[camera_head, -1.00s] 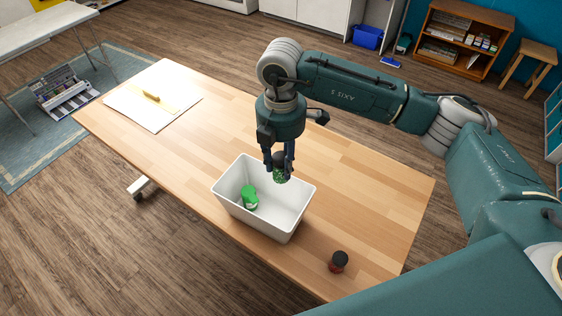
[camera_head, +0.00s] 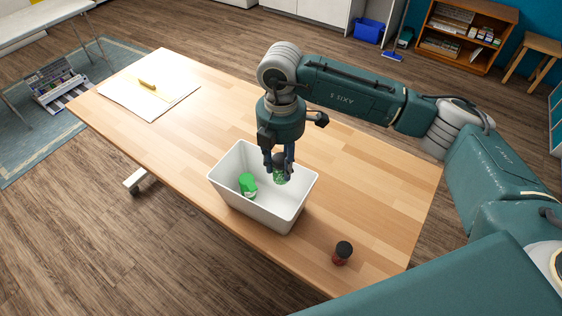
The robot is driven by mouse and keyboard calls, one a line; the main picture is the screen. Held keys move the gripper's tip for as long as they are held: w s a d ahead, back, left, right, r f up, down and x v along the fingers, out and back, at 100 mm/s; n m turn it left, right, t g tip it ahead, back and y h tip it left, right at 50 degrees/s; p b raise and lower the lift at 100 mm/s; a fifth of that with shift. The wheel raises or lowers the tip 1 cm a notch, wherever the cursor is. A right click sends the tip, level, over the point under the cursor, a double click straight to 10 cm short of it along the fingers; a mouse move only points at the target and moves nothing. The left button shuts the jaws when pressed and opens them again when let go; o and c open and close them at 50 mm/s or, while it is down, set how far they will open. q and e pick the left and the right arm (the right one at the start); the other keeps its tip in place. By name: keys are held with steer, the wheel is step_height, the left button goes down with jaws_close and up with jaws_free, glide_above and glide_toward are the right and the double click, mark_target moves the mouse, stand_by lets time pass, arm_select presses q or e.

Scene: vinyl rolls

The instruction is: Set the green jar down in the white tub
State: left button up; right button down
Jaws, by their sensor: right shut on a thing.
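The green jar (camera_head: 280,175) has a dark lid and green contents. My right gripper (camera_head: 279,168) points down and is shut on it. The jar hangs upright over the back right part of the white tub (camera_head: 263,215), its lower part showing against the tub's inside. I cannot tell exactly how deep it is relative to the rim. The tub stands on the wooden table, open at the top. My left gripper is not in view.
A green item with a white patch (camera_head: 248,185) lies inside the tub at the left. A red jar with a black lid (camera_head: 342,253) stands on the table (camera_head: 365,190) right of the tub. A white board (camera_head: 150,100) with a yellowish object lies at the far left.

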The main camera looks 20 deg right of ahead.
mark_target(281, 179)
steer(key=shift+f, duration=0.1)
stand_by(0.5)
steer(key=shift+f+b, duration=0.35)
steer(key=shift+b, duration=0.15)
steer(key=shift+f, duration=0.15)
steer(key=shift+f+b, duration=0.55)
steer(key=shift+b, duration=0.05)
steer(key=shift+f, duration=0.1)
steer(key=shift+f+b, duration=1.45)
steer(key=shift+f, duration=0.45)
steer(key=shift+f+b, duration=1.7)
steer(key=shift+f, duration=0.25)
